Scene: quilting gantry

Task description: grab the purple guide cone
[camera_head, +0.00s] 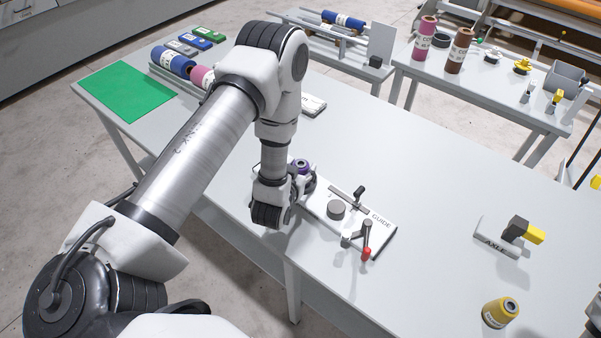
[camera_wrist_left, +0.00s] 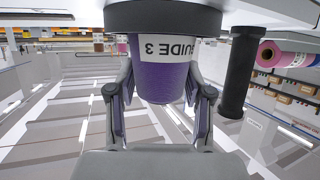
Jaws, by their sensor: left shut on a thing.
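My right gripper is not in view.
An AXLE block (camera_head: 497,238) and a yellow cone (camera_head: 500,312) stand to the right. A green mat (camera_head: 124,90) lies far left.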

